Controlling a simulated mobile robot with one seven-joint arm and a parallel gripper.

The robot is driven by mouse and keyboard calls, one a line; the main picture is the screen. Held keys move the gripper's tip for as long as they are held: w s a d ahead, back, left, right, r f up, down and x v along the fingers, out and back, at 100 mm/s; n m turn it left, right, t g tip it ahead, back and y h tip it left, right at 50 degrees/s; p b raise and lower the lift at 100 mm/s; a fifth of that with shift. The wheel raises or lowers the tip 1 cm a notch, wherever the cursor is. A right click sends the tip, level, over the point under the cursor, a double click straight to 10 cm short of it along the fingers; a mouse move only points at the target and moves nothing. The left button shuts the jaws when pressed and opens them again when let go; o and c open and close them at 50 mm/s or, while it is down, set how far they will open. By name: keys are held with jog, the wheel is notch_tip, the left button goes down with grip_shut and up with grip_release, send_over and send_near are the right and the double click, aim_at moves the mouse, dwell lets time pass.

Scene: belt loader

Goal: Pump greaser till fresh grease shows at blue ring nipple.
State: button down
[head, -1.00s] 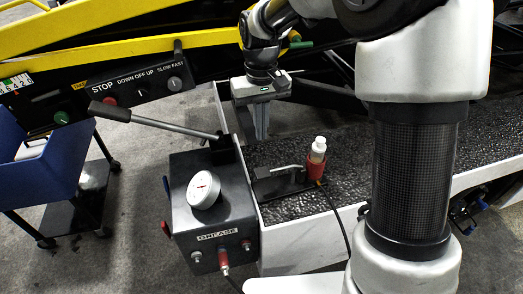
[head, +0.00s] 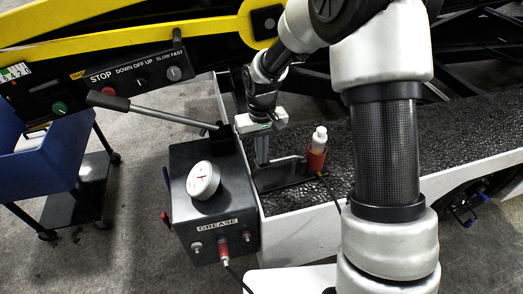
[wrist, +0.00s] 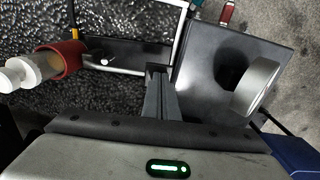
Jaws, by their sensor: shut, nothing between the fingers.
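The greaser (head: 212,212) is a dark grey box labelled GREASE, with a round white gauge (head: 203,180) on top. Its long pump lever (head: 160,115) reaches left from a black pivot, with a black grip (head: 108,100) at the far end. Fittings line its front, and a red coupling (head: 222,250) with a black hose is at the middle one. I cannot make out a blue ring nipple or grease. My gripper (head: 262,160) points down, shut and empty, right of the box, close to a small handle on a black plate. Its shut fingers show in the wrist view (wrist: 157,80).
A control panel (head: 110,82) with STOP and other controls is behind the lever. A blue cart (head: 40,165) stands at left.

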aim_at(256, 165)
jog(key=f+h+b, duration=0.1)
jog(key=b, duration=0.1)
jog(key=a+f+h+b, duration=0.1)
jog(key=f+b, duration=0.3)
jog(key=shift+s+a+t+h, duration=0.15)
jog(key=shift+s+t+h, duration=0.1)
jog(key=shift+t+h, duration=0.15)
jog(key=shift+s+f+b, duration=0.1)
jog(key=shift+f+b, duration=0.25)
jog(key=shift+f, duration=0.25)
jog(key=shift+r+p, duration=0.35)
jog(key=shift+r, duration=0.1)
jog(key=a+p+v, duration=0.1)
jog(key=p+v, duration=0.2)
jog(key=v, duration=1)
jog(key=shift+a+r, duration=0.2)
jog(key=shift+a, duration=0.1)
